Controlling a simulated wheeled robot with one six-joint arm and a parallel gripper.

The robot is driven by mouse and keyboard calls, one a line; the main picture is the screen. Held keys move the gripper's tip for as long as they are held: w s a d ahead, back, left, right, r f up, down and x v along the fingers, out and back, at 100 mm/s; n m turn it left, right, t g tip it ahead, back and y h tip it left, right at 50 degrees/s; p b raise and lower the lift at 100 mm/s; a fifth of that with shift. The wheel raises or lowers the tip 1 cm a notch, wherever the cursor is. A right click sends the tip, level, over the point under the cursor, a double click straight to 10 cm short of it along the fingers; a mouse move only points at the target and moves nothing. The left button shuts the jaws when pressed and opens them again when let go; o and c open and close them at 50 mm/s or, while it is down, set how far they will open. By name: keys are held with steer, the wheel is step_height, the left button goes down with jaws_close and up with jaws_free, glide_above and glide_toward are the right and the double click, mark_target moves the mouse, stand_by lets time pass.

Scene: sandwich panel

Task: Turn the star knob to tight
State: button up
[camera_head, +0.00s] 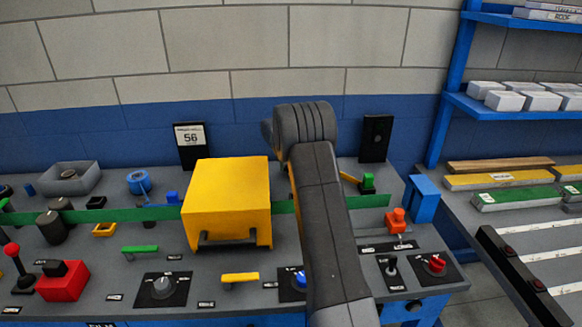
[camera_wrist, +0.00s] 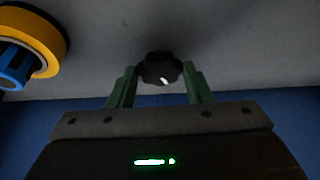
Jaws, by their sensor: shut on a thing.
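The star knob (camera_wrist: 160,66) is a black, lobed knob with a short white mark near its lower edge in the wrist view. My gripper (camera_wrist: 161,75) has its two green fingers on either side of the knob, shut on it. The grey surface around the knob shows no readable tight label here. In the head view my grey arm reaches away over the panel and hides the star knob and my gripper.
A yellow box (camera_head: 228,198) stands left of my arm on the panel. A yellow and blue round part (camera_wrist: 32,45) is left of the knob in the wrist view. A black plate (camera_head: 375,138) stands behind, and an orange-red part (camera_head: 396,219) sits right of my arm.

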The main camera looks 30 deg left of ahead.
steer(key=shift+a+m+t+h+b, duration=0.1)
steer(key=shift+m+t+h+b, duration=0.35)
steer(key=shift+m, duration=1.05)
steer(key=o, duration=1)
steer(key=v, duration=1.4)
steer(key=shift+a+b, duration=0.2)
steer(key=shift+b, duration=0.1)
steer(key=shift+w, duration=0.1)
